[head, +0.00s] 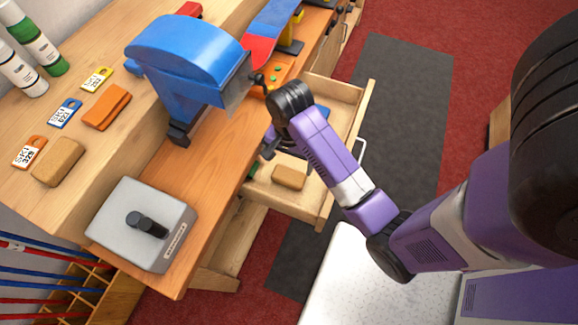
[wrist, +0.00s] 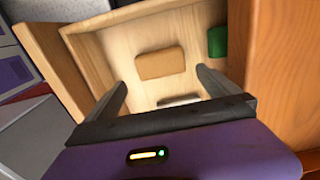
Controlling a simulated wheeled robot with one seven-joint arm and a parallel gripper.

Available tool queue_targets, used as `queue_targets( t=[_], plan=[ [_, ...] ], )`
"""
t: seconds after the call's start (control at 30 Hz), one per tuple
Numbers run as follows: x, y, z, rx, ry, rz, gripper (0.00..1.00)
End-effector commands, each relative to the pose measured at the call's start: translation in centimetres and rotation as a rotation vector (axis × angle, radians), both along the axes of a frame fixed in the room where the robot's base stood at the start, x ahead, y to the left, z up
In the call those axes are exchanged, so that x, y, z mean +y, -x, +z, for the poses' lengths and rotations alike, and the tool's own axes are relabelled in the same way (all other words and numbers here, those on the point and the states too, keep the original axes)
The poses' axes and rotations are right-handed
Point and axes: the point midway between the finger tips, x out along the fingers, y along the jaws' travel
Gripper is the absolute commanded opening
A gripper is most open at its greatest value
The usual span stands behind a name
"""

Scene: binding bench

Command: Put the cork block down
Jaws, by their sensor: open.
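A tan cork block (head: 288,177) lies flat in the open wooden drawer (head: 325,212), near its front left part in the head view. In the wrist view the cork block (wrist: 160,64) rests on the drawer floor beyond my fingertips, apart from both. My gripper (head: 267,148) is over the drawer, partly hidden by my arm in the head view. In the wrist view my gripper (wrist: 161,80) has its two fingers spread wide with nothing between them. A second tan block (head: 58,162) lies on the raised shelf at the left.
A green item (wrist: 217,41) lies in the drawer near the cork block. A grey item (wrist: 178,100) is partly hidden by my gripper. A blue machine (head: 180,60) and a grey box with a black handle (head: 140,225) stand on the bench beside the drawer.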

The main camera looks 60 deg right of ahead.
Motion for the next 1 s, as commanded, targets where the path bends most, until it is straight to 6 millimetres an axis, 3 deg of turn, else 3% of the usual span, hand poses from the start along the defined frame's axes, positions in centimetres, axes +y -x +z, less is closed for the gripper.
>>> queue_targets(
  t=[0.1, 0.27, 0.47, 0.63, 0.87, 1.0],
  plan=[
    [0.0, -0.1, 1.6, -0.002, 0.000, 0.000, 1.00],
    [0.0, 0.1, 2.4, -0.004, 0.005, 0.008, 1.00],
    [-0.6, 1.3, 0.6, -0.081, 0.108, 0.154, 1.00],
    [-0.2, 2.8, -0.6, -0.228, 0.275, 0.433, 1.00],
    [3.6, 4.9, 1.2, -0.448, 0.474, 0.808, 1.00],
    [7.2, 6.6, 4.3, -0.595, 0.588, 1.003, 1.00]
  ],
)
